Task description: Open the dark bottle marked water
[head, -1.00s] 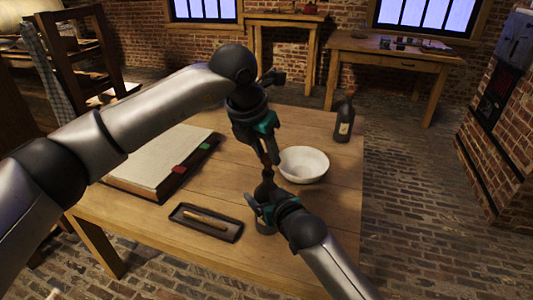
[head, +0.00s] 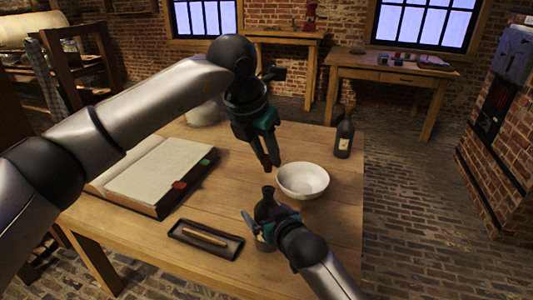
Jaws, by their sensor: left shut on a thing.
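A dark bottle (head: 266,207) stands upright at the front right of the table, its narrow neck bare at the top. My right gripper (head: 262,222) is closed around its body, hiding most of it and any label. My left gripper (head: 272,165) hangs above the bottle, fingers pointing down, apart from the neck. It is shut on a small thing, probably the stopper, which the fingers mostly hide. A second dark bottle (head: 344,137) with a pale label stands at the table's back right. Its lettering is too small to read.
A white bowl (head: 303,181) sits close right of the grippers. A dark tray (head: 206,251) with a thin tan stick lies at front left. An open book (head: 160,173) covers the left of the wooden table (head: 338,215). A pale vessel (head: 203,113) stands behind my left arm.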

